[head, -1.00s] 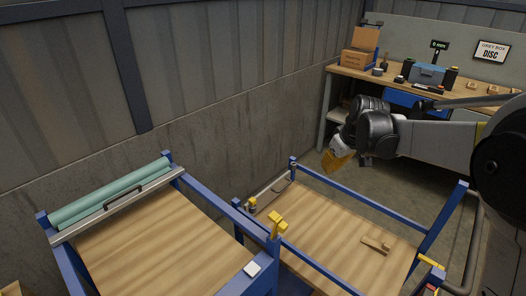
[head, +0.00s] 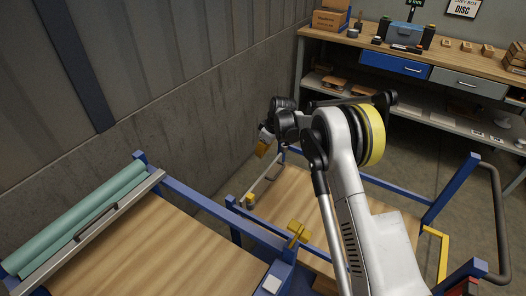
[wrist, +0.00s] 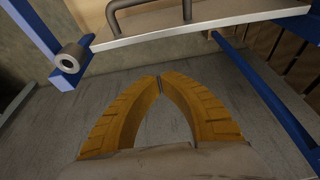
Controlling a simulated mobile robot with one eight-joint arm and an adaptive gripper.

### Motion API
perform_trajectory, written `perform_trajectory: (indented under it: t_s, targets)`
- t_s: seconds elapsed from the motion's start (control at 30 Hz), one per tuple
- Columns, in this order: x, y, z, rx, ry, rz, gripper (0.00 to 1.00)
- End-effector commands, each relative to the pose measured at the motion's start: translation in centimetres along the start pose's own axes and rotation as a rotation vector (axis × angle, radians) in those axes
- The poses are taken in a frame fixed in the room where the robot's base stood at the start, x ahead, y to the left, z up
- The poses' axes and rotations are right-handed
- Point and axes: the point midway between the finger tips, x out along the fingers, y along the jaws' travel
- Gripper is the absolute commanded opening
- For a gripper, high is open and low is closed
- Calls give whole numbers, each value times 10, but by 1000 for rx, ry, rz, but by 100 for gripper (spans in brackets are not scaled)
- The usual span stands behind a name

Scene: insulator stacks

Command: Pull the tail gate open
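A pale metal gate bar (head: 262,184) spans the far-left end of the right wood-decked cart in the head view. In the wrist view the gate (wrist: 200,25) crosses the top, with a dark bar handle (wrist: 150,14) on its face. My gripper (head: 262,149), with yellow fingers, is just beyond that end of the cart in the head view. In the wrist view my gripper (wrist: 160,82) has its fingertips together with nothing between them. It is apart from the handle, over the grey floor. My arm hides part of the right cart.
A blue post with a round end (wrist: 70,57) stands beside the gate. A second cart at left carries teal rolls (head: 75,215) and a handled metal bar (head: 95,228). A yellow latch (head: 299,231) sits between the carts. A concrete wall (head: 190,145) and a workbench (head: 450,65) stand behind.

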Motion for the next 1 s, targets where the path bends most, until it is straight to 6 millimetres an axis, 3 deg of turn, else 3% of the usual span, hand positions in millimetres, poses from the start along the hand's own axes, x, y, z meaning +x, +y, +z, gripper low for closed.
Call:
perform_trajectory:
  t_s: [0.03,0.23,0.5,1.0]
  targets:
    - [15,0,1,-1,0,0,0]
    - [59,0,2,-1,0,0,0]
    - [44,0,36,1,0,0,0]
    - [41,3,38,12,0,5,0]
